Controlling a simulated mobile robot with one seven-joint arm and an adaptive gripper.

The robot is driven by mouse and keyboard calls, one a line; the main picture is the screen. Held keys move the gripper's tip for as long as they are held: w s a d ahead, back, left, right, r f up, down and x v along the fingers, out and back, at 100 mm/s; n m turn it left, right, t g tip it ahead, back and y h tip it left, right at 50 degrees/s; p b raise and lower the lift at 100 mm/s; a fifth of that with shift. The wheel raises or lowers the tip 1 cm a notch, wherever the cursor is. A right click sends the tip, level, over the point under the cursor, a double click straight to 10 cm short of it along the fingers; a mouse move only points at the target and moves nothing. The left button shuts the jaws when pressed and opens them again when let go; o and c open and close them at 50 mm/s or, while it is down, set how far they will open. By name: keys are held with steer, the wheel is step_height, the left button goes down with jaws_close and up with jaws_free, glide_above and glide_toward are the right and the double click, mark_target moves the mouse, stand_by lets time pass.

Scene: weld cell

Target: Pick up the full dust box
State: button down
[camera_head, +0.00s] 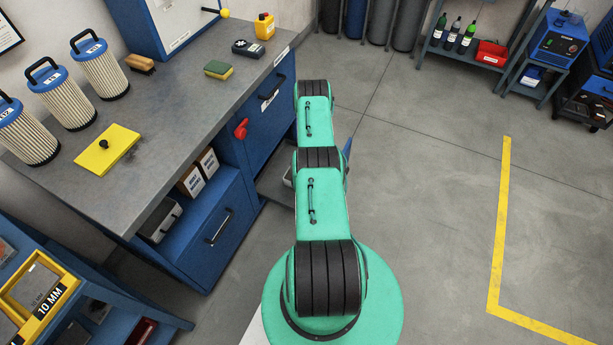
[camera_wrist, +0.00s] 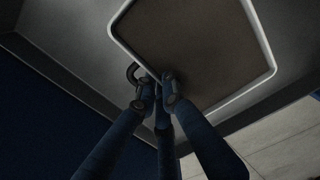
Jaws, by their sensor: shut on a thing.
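The dust box (camera_wrist: 232,97) shows in the wrist view as an open box with a pale rounded rim, filled with grey-brown dust. A small dark loop handle (camera_wrist: 131,72) sits beside the near corner of its rim. My gripper (camera_wrist: 158,92) has dark blue fingers closed together at that corner, shut on the box. The fingertips hide the exact point of contact. In the head view my arm covers the gripper and most of that area. I cannot tell whether the box is lifted off the surface under it.
Dark panels surround the box in the wrist view, with pale floor (camera_wrist: 285,150) at lower right. In the head view a workbench (camera_head: 150,190) with filters (camera_head: 62,98) and a yellow plate (camera_head: 108,150) stands left. Open floor (camera_head: 430,200) lies right, with a yellow line (camera_head: 499,220).

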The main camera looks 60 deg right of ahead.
step_height(320, 180, up, 18)
steer(key=p, duration=0.4)
stand_by(0.4)
